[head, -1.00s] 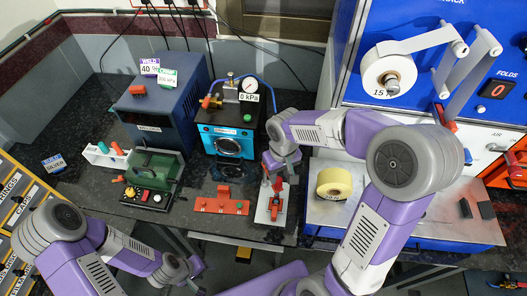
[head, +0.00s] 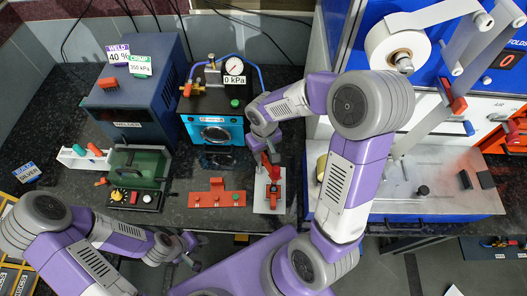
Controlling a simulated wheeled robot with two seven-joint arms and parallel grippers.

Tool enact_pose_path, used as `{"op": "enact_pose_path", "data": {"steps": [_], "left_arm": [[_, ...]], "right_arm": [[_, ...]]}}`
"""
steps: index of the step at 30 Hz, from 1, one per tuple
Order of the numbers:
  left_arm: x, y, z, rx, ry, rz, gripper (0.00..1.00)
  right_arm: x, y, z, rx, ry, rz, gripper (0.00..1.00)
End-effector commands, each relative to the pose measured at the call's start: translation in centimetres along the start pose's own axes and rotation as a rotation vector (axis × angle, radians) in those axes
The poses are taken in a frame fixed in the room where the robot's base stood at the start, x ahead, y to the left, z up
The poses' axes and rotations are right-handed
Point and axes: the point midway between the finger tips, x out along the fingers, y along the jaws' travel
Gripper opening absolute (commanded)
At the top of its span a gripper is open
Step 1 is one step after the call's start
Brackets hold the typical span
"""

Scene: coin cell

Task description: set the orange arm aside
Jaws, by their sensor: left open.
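A white plate (head: 262,207) carrying a red-orange clamp-like part (head: 274,186) lies at the front middle of the bench; I cannot tell for sure whether this part is the orange arm. My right gripper (head: 267,158) is directly above and behind it, pointing down. Its fingers are small and partly hidden, so I cannot tell whether they touch the part. Left of the plate lies a flat red-orange bracket (head: 210,199) with a green button and a raised tab. My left gripper (head: 192,246) is open and empty, low in front of the bench edge.
A green press box (head: 138,170), a blue pump unit (head: 217,132) and a dark blue welder (head: 130,100) stand behind. A tape machine (head: 400,48) is at the right. Bare bench lies between the bracket and the plate.

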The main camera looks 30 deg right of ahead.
Motion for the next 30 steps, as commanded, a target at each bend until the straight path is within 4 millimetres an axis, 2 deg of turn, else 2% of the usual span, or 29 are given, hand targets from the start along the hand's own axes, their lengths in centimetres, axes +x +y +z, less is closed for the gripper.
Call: {"op": "enact_pose_path", "data": {"steps": [6,14,30], "left_arm": [[-0.02,0.01,-0.02,0.000,0.000,0.000,0.48],[-0.01,0.01,-0.02,0.000,0.000,0.000,0.48],[-0.11,0.05,-0.01,0.000,0.000,0.000,0.48]], "right_arm": [[0.04,0.01,0.01,0.000,0.000,0.000,0.38],[0.02,0.00,0.00,0.000,0.000,0.000,0.00],[-0.03,0.09,-0.01,-0.027,0.000,0.000,0.00]]}}
